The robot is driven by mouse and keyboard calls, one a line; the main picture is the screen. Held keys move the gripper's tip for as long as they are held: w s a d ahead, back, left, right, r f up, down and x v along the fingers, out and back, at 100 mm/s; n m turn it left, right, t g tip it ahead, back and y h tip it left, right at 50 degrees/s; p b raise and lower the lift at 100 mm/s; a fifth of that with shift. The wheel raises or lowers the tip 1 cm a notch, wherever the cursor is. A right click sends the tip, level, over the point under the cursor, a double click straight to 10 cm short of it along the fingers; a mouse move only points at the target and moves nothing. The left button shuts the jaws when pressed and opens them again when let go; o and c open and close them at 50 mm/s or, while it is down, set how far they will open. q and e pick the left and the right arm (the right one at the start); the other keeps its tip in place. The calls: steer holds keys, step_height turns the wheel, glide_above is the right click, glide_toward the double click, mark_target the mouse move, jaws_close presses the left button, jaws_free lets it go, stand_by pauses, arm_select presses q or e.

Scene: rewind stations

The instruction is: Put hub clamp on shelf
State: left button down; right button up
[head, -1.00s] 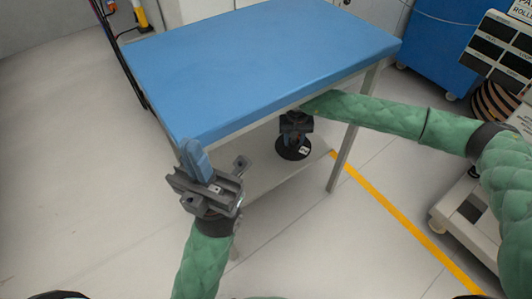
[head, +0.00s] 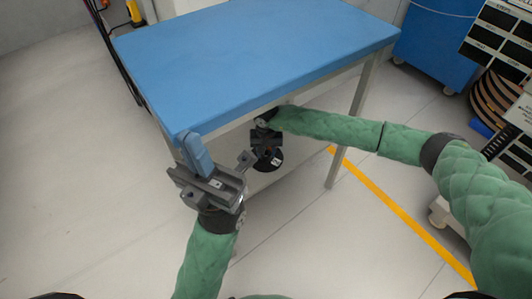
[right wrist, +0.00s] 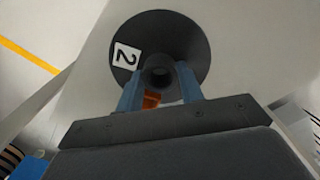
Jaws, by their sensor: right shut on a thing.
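The hub clamp (head: 268,160) is a black disc with a raised centre hub and a white label, reading 2 in the right wrist view (right wrist: 180,32). My right gripper (head: 265,138) reaches under the blue table top, with its blue fingers (right wrist: 160,92) shut on the hub. An orange part shows between the fingers. The pale lower shelf (head: 305,160) is beneath the table top. The disc is in front of or over it; I cannot tell whether they touch. My left gripper (head: 192,140) is empty, its blue fingers together, near the table's front left corner.
The blue table top (head: 260,55) is bare and overhangs the right gripper. A table leg (head: 350,125) stands right of the clamp. A blue cabinet (head: 435,45) and a rack with dark panels (head: 500,50) stand at the right. A yellow line (head: 400,215) crosses open floor.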

steer(key=shift+f, duration=0.15)
steer(key=o, duration=1.2)
steer(key=shift+c, duration=0.2)
step_height(320, 180, up, 12)
steer(key=p, duration=0.2)
